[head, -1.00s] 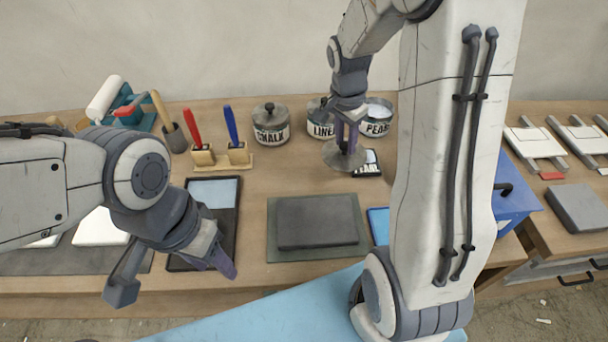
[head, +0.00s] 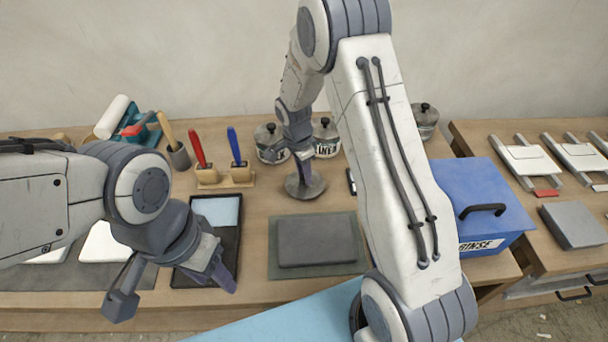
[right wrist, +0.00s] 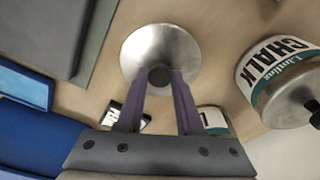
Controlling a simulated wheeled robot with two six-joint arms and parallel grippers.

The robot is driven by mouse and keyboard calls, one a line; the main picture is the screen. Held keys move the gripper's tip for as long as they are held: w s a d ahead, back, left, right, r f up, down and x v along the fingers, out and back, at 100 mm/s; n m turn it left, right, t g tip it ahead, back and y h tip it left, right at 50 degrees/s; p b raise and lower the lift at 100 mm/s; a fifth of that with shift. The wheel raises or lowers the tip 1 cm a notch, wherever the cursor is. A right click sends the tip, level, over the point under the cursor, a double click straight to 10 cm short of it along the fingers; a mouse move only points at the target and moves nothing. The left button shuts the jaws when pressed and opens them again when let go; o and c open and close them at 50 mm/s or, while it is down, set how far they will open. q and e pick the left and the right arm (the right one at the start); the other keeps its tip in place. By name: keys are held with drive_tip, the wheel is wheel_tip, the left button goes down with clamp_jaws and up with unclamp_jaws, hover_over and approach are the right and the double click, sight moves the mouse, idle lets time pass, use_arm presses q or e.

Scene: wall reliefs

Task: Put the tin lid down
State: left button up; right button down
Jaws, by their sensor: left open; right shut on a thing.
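The tin lid (head: 308,190) is a round grey metal disc with a dark knob, over the bare bench behind the grey slab. My right gripper (head: 303,170) points down and is shut on its knob. In the right wrist view the lid (right wrist: 160,45) looks level, its knob between the fingertips (right wrist: 160,78). I cannot tell whether it touches the bench. The chalk tin (right wrist: 275,80) stands beside it with its own lid on; its head-view neighbour is another lidded tin (head: 326,140). My left gripper (head: 172,290) is open and empty at the bench's front left.
A grey slab on a green mat (head: 272,262) lies in front of the lid. A blue rinse box (head: 470,190) stands right, a lidded tin (head: 425,122) behind it. Red and blue handled tools (head: 236,148) stand left.

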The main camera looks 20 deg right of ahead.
drive_tip(key=shift+f, duration=0.9)
drive_tip(key=shift+f, duration=0.25)
drive_tip(key=c, duration=0.6)
unclamp_jaws()
drive_tip(key=shift+o, duration=0.2)
drive_tip(key=shift+r, duration=0.1)
